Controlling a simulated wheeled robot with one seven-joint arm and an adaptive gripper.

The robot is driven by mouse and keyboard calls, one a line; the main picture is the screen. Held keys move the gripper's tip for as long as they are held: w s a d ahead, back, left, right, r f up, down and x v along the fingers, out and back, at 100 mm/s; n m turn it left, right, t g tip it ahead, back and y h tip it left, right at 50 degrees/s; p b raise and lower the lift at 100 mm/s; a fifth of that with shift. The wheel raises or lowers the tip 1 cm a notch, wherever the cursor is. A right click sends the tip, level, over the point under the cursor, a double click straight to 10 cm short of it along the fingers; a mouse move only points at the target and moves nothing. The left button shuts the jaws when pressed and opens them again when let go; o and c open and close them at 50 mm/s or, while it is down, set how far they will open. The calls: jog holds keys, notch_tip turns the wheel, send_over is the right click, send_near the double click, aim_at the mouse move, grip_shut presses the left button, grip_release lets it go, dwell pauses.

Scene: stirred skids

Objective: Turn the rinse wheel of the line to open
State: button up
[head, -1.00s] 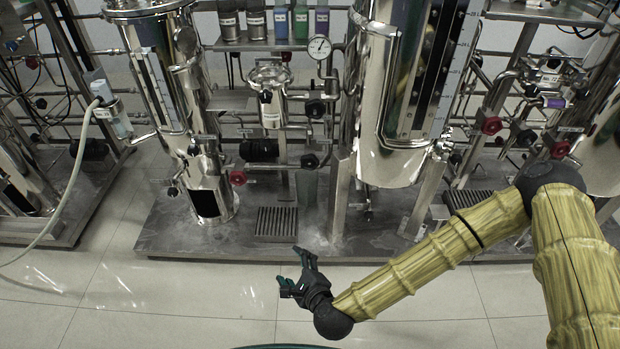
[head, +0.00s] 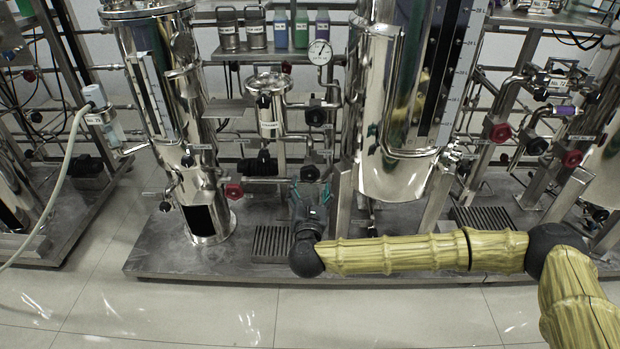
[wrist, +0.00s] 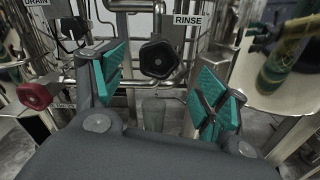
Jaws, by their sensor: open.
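The rinse wheel is a black lobed handwheel (wrist: 159,59) just below a white RINSE label (wrist: 188,20) in the wrist view. It lies ahead of my gripper, between the two fingers in the picture and apart from them. In the head view a black handwheel (head: 309,174) shows right above my gripper and appears to be the same one. My gripper (wrist: 164,88) is open and empty, with green pads on both fingers. In the head view my gripper (head: 310,205) stands over the skid, pointing away from me, its fingers hard to make out.
A shiny steel vessel (head: 400,120) stands close on the right. A floor grate (head: 273,243) lies on the skid. The tiled floor (head: 200,310) in front is clear.

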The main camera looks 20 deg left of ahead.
aim_at(310, 175)
jog(key=b+x, duration=0.1)
jog(key=x, duration=0.5)
jog(key=shift+w+a+b, duration=0.1)
jog(key=shift+w+b, duration=0.15)
jog(key=shift+b, duration=0.05)
jog(key=c, duration=1)
